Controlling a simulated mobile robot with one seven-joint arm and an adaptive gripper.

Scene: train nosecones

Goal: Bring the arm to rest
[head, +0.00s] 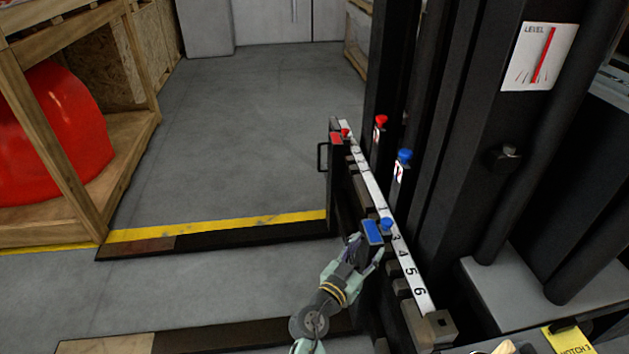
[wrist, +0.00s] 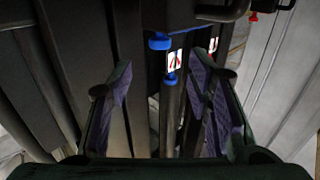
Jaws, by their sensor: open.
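My gripper (head: 362,254) is at the lower middle of the head view, beside the dark rail with the white numbered strip (head: 405,262). It is close to the blue slider block (head: 373,232) near the number 3; I cannot tell whether they touch. In the wrist view my gripper (wrist: 164,95) shows two dark fingers spread apart with nothing held between them. A blue knob (wrist: 160,42) shows beyond the fingertips there. My arm reaches up from the bottom of the head view.
A red slider block (head: 337,138) with a handle sits at the rail's far end. Red (head: 381,121) and blue (head: 405,155) knobs stand on the dark columns at right. A wooden crate (head: 130,165) holds a red nosecone (head: 65,135) at left. Grey floor (head: 250,130) between is clear.

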